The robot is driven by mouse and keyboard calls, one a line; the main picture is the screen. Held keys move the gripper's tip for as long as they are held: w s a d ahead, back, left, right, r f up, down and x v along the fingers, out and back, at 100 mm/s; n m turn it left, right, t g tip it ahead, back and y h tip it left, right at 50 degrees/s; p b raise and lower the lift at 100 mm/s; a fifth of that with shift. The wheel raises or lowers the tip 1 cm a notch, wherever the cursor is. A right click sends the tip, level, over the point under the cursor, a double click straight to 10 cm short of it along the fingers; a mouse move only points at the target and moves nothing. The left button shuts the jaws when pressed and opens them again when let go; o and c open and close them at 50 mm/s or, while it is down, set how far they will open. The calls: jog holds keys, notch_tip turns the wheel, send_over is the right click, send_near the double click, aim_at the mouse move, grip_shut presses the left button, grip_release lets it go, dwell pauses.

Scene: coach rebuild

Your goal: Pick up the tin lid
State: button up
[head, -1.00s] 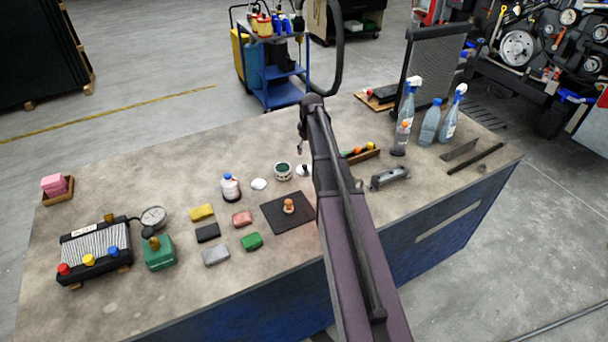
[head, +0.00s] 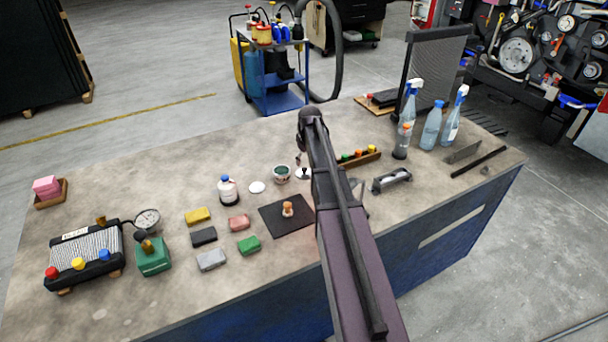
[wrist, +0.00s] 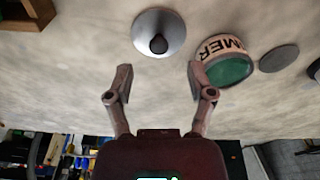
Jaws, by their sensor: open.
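The tin lid, a round silver lid with a dark knob (wrist: 174,32), lies on the bench just beyond my open fingers in the wrist view. In the head view the lid (head: 301,174) shows beside my arm, which partly covers it. My gripper (wrist: 160,78) is open and empty, its two fingers spread on either side of the lid's line, apart from it. The open tin with green contents (wrist: 230,70) stands right of the lid in the wrist view, near the right finger. It also shows in the head view (head: 281,175). My gripper is mostly hidden in the head view.
A flat plain disc (wrist: 279,58) lies beyond the tin; it looks white in the head view (head: 257,187). A white bottle with a blue cap (head: 228,190), a black mat (head: 274,221) and a wooden tray with coloured pieces (head: 362,160) are nearby.

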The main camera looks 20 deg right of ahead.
aim_at(305, 169)
jog(key=shift+f, duration=0.1)
jog(key=shift+w+f+b, duration=0.2)
jog(key=shift+f+b, duration=1.05)
jog(key=shift+b, duration=0.05)
jog(key=shift+w+f+b, duration=0.15)
jog(key=shift+f+b, duration=1.1)
jog(key=shift+b, duration=0.05)
grip_shut()
